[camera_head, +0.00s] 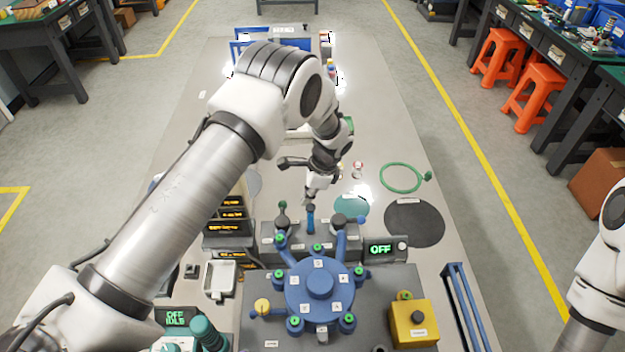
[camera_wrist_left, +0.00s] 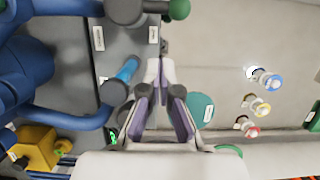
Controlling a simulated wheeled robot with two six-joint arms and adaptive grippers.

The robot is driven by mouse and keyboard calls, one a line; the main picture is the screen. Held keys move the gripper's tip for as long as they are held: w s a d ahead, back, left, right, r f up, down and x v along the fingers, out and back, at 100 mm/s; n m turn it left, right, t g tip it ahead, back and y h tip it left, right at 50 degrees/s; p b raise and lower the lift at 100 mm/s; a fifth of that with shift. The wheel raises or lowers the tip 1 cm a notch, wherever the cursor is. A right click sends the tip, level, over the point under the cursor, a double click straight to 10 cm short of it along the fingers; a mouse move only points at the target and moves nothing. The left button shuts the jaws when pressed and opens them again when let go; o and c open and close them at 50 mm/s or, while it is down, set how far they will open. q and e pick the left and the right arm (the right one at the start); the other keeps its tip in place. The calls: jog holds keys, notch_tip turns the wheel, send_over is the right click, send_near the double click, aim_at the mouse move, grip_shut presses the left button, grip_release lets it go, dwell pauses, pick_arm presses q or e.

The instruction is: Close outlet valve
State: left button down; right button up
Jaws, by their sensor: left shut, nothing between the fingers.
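A row of valve parts stands on a grey block (camera_head: 267,246) behind the blue round test fixture (camera_head: 320,288). I see a green-knobbed lever (camera_head: 282,207), a blue handle (camera_head: 310,217) and a dark knob (camera_head: 339,220); I cannot tell which is the outlet valve. The left wrist view also shows the green knob (camera_wrist_left: 179,9) and the blue handle (camera_wrist_left: 127,69). My left gripper (camera_head: 309,200) is shut and empty, pointing down just behind the blue handle. In the left wrist view the gripper's fingers (camera_wrist_left: 160,72) sit beside that handle, apparently apart from it. My right gripper is out of view.
A yellow box (camera_head: 413,323) stands right of the fixture, and an OFF display (camera_head: 380,249) beside the valve block. A black disc (camera_head: 414,222), a teal disc (camera_head: 351,207) and a green ring (camera_head: 401,178) lie flat on the table. Several small coloured pieces (camera_wrist_left: 264,79) lie farther off.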

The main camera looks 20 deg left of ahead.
aim_at(283, 217)
pick_arm(q)
jog(key=a, duration=0.1)
jog(key=s+a+f+p, duration=0.1)
jog(key=a+f+p, duration=0.1)
jog(key=shift+s+a, duration=0.35)
jog(key=shift+a, duration=0.05)
jog(key=shift+w, duration=0.1)
jog(key=shift+a, duration=0.15)
